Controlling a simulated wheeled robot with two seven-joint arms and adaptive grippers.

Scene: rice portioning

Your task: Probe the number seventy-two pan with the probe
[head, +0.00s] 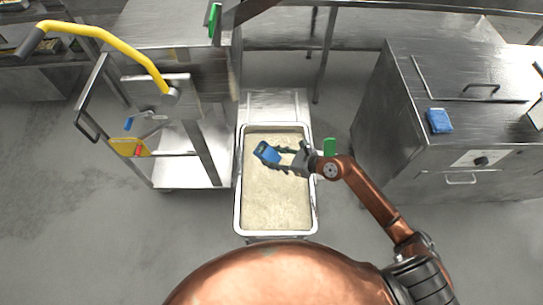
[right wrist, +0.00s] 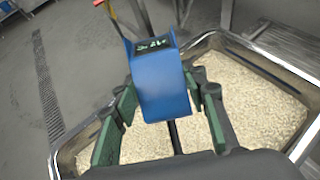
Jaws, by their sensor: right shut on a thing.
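The probe (head: 267,153) is a blue box with a dark display. My right gripper (head: 286,160) is shut on it and holds it over the rice pan. In the right wrist view the probe (right wrist: 160,88) sits between the green-padded fingers, with small marks on its display. A thin dark line shows below its body; I cannot tell whether a tip touches the rice. The pan (head: 239,205) is a long steel tray of pale rice, and its rim also shows in the right wrist view (right wrist: 262,66). No number is readable on it. My left gripper is out of view.
A green tag (head: 329,147) stands by the pan's right side. A steel cart (head: 190,160) with a yellow handle (head: 110,42) is at left. A steel cabinet (head: 440,90) with a blue item (head: 439,121) on top is at right. Floor is clear at lower left.

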